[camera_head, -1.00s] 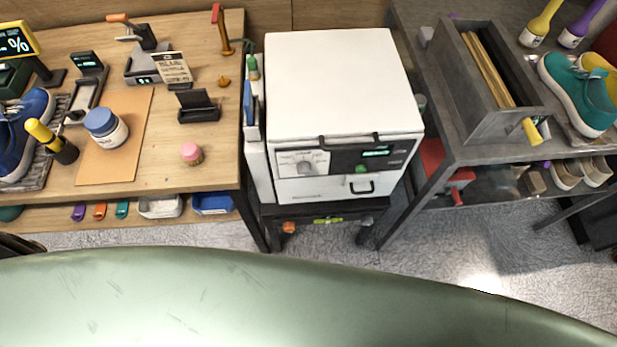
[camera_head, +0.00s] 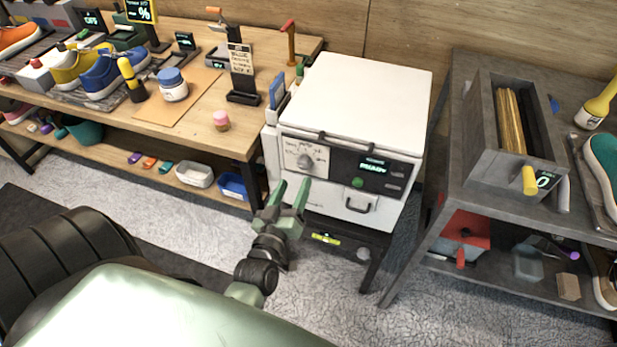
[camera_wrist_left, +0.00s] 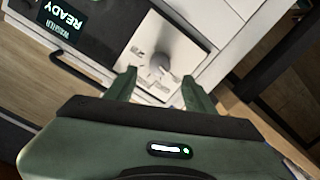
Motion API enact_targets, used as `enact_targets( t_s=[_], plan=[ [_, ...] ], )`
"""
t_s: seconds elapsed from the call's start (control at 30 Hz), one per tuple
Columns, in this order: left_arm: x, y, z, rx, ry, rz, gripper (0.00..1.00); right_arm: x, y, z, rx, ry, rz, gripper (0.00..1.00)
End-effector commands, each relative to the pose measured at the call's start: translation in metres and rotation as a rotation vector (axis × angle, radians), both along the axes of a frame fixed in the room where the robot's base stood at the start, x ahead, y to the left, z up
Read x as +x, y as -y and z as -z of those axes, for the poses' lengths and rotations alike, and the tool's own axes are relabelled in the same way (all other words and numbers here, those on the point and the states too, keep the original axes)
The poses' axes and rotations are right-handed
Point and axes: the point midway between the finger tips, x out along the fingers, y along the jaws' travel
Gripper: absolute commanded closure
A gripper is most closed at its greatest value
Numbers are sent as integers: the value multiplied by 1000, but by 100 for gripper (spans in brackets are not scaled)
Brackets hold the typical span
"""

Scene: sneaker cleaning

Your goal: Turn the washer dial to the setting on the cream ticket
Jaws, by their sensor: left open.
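The washer (camera_head: 362,105) is a white box with a dark control panel and a lit display reading READY (camera_head: 374,168). Its round grey dial (camera_head: 305,161) sits on a pale plate at the panel's left. The dial also shows in the left wrist view (camera_wrist_left: 159,63), beyond the fingertips. The cream ticket (camera_head: 240,58) stands in a black holder on the wooden bench; its print is too small to read surely. My left gripper (camera_head: 291,190) is open and empty, just below and in front of the dial; its fingers also show in the left wrist view (camera_wrist_left: 158,82). My right gripper is not in view.
The wooden bench (camera_head: 278,50) on the left holds shoes, a blue-lidded jar (camera_head: 173,85) and a pink-lidded pot (camera_head: 221,121). A grey table (camera_head: 465,150) with a trough stands right of the washer. The washer's front handle (camera_head: 359,206) sticks out below the panel.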

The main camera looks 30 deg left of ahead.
Motion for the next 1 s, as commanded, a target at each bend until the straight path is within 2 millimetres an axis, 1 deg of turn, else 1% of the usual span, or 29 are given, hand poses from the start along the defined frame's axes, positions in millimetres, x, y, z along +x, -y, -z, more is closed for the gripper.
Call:
enact_targets(
  t_s=[0.03,0.13,0.23,0.33,0.5,0.73,0.77,0.8,0.87,0.9,0.93,1.0],
  plan=[
    [10,-2,-3,1,3,0,46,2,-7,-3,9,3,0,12],
    [26,-7,-2,1,2,0,46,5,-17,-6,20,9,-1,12],
    [41,-11,-2,1,0,1,46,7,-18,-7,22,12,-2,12],
    [52,-14,-1,1,-1,1,46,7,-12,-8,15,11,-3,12],
    [60,-16,0,1,-2,2,46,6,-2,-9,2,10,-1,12],
    [60,-16,0,1,-3,2,46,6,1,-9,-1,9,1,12],
    [60,-16,0,1,-3,2,55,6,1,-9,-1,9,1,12],
    [60,-16,0,1,-3,2,66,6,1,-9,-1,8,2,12],
    [60,-16,0,1,-3,2,82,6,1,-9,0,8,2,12],
    [60,-16,0,1,-3,2,94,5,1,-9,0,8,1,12],
    [60,-16,0,1,-3,2,100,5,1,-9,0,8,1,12],
    [60,-16,0,1,-3,2,100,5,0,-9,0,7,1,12]
  ],
)
